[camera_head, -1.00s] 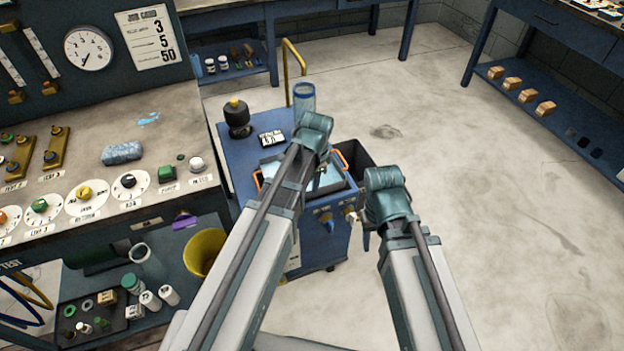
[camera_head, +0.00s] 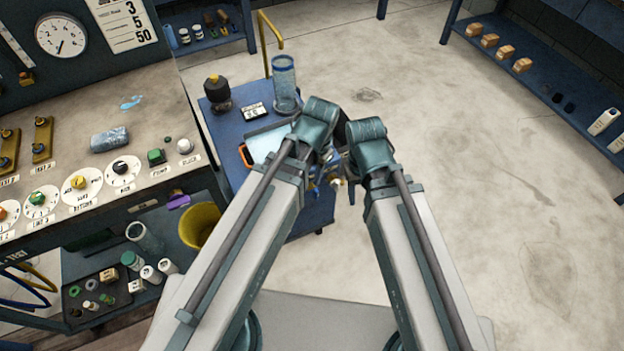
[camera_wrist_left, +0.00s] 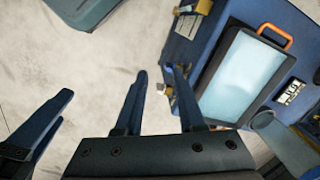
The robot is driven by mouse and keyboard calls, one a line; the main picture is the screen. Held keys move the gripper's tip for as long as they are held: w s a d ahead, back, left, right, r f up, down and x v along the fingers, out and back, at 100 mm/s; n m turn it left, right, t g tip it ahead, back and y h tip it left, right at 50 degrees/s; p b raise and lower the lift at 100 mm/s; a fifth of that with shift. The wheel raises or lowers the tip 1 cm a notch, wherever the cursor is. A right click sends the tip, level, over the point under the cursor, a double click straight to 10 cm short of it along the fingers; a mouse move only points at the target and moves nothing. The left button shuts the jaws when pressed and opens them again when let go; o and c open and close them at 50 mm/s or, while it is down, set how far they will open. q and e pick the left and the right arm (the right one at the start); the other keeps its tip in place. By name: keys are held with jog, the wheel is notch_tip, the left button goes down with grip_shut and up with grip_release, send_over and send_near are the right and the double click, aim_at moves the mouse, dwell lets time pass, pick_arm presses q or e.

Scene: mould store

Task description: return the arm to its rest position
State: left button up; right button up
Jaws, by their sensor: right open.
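In the head view my two arms reach forward from the bottom, their teal wrist joints close together over the near side of a blue cart (camera_head: 222,130). Both grippers are mostly hidden there behind the arm links. In the left wrist view my left gripper (camera_wrist_left: 161,72) shows two dark blue fingers with a gap between them, open and empty. Beside it at the left edge are the dark blue fingers of my right gripper (camera_wrist_left: 38,120), apart from it and only partly in frame.
The cart carries a clear cylinder (camera_head: 284,82), a black pot with a yellow cap (camera_head: 216,92) and a pale blue tray with an orange handle (camera_wrist_left: 240,75). A bench with dials (camera_head: 150,110) and a yellow bucket (camera_head: 199,225) stand left.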

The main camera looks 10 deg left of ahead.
pick_arm(q)
jog(key=s, duration=0.1)
jog(key=s+d+n, duration=0.1)
jog(key=s, duration=0.1)
jog(key=s+n, duration=0.1)
jog(key=shift+s+d, duration=0.3)
jog(key=shift+s, duration=0.05)
jog(key=shift+r, duration=0.15)
notch_tip(320, 180, up, 9)
jog(key=p, duration=0.9)
jog(key=shift+o, duration=0.2)
jog(key=shift+r, duration=0.1)
